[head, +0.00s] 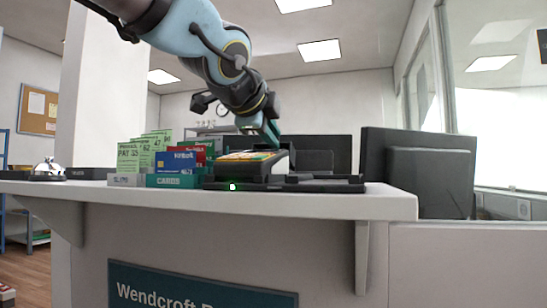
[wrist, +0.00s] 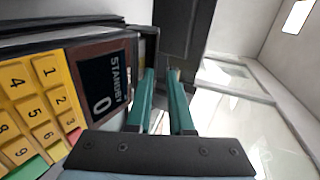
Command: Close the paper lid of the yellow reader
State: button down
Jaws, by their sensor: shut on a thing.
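The yellow reader (head: 247,156) stands on the counter in the head view, dark-bodied with a yellow keypad. In the wrist view its yellow keypad (wrist: 40,103) and a dark screen (wrist: 104,85) reading "STANDBY 0" fill the left. A dark panel (wrist: 185,28), which looks like the raised paper lid, stands beyond my fingertips. My gripper (head: 271,133) is at the reader's far upper end. In the wrist view its teal fingers (wrist: 165,78) are shut on the lid's edge, with a gap between them. The gripped part is mostly hidden.
The reader stands beside a dark tray (head: 325,186) on the white counter (head: 390,205). Slip and card holders (head: 176,181) stand close on its left. A bell (head: 48,169) sits at the far left. Dark monitors (head: 415,170) stand behind and to the right.

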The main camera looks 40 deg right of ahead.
jog(key=shift+s+a+f+h+b, duration=0.15)
jog(key=shift+h+b, duration=0.25)
jog(key=shift+b, duration=0.4)
jog(key=c, duration=0.8)
grip_release()
jog(key=shift+c, duration=0.2)
jog(key=shift+f, duration=0.1)
